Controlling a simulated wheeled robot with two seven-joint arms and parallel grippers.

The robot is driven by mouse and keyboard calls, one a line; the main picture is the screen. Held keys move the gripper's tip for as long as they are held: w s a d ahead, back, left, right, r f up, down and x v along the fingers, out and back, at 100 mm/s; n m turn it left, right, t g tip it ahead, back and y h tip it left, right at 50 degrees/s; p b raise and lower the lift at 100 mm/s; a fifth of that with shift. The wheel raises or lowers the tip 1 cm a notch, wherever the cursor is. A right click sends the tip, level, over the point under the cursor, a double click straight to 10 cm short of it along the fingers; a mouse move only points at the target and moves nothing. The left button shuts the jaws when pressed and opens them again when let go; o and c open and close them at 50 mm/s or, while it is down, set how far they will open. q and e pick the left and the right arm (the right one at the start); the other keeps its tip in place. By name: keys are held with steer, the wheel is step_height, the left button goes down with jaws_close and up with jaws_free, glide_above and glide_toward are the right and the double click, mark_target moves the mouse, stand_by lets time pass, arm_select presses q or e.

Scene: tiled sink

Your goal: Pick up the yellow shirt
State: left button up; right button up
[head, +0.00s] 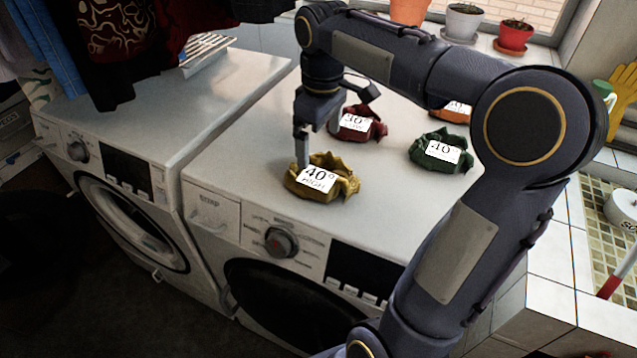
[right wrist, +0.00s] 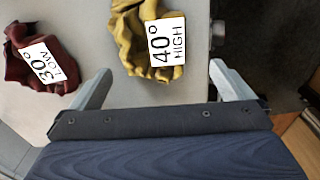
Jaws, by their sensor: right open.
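The yellow shirt (head: 341,187) lies crumpled on top of the right washing machine near its front edge, with a white "40° HIGH" label on it. In the right wrist view the yellow shirt (right wrist: 127,38) lies ahead of the fingertips, between their lines. My right gripper (head: 303,150) is over the shirt's back left side in the head view; whether it touches the cloth is unclear. In the right wrist view my right gripper (right wrist: 160,78) is open, with nothing between its fingers. My left gripper is not in view.
A red shirt (head: 377,126), a green shirt (head: 425,153) and an orange shirt (head: 455,116) lie behind and to the right on the same washer (head: 240,150). The red shirt also shows in the right wrist view (right wrist: 22,68). Dark clothes (head: 110,45) hang over the left washer (head: 150,120).

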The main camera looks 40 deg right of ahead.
mark_target(321, 167)
steer(key=shift+w+d+f, duration=0.35)
steer(key=shift+w+d, duration=0.05)
steer(key=shift+w, duration=0.15)
steer(key=shift+w+d+f, duration=0.1)
steer(key=shift+d+f, duration=0.05)
steer(key=shift+f, duration=0.05)
step_height(321, 167, down, 7)
steer(key=shift+f, duration=0.1)
steer(key=c, duration=0.8)
